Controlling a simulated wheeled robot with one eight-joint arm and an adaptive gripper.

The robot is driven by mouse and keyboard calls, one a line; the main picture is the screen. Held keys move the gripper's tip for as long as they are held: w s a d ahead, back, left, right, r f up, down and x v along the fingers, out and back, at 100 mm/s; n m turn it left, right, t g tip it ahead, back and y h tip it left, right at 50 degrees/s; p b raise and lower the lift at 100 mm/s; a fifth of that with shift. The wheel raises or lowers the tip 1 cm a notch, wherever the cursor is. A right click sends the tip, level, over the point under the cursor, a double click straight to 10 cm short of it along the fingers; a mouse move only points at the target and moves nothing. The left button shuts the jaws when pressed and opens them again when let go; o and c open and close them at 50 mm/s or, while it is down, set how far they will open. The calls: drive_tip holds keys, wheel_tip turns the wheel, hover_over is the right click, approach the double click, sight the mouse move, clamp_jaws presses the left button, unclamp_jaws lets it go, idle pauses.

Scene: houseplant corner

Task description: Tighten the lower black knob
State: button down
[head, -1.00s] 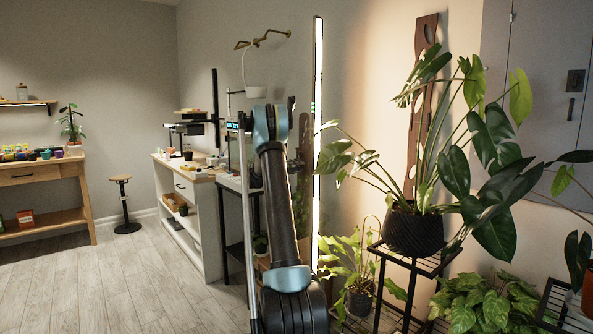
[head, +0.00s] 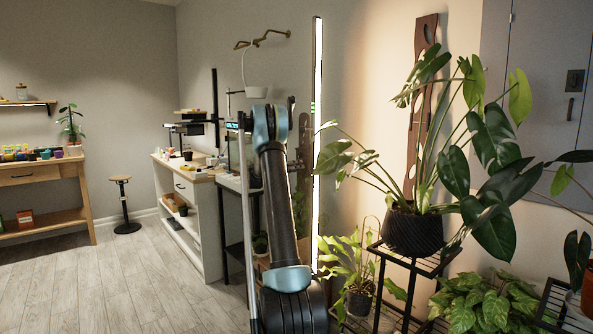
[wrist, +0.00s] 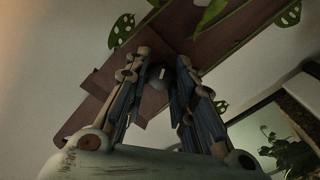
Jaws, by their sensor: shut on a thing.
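My gripper (wrist: 157,72) is in the wrist view, its two jointed fingers reaching up from the pale palm. The fingers are closed in on a small dark knob (wrist: 155,94) between them, mostly hidden in shadow. A reddish-brown wooden board (wrist: 225,35) crosses behind the fingertips. Which of the knobs this is cannot be told from this view. In the head view my arm stands in the middle, and my gripper and the knob cannot be made out.
A large plant in a black ribbed pot (head: 412,231) stands on a black wire stand (head: 420,262) at right, with leaves spreading wide. A tall lit lamp (head: 318,120) stands beside my arm. A white shelf unit (head: 205,230) is left; open wood floor lies front left.

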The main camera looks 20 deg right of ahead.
drive_tip(key=shift+w+a+f+m, duration=0.1)
drive_tip(key=shift+m, duration=0.2)
drive_tip(key=c, duration=1.3)
unclamp_jaws()
drive_tip(key=shift+w+f, duration=0.1)
drive_tip(key=v, duration=1.2)
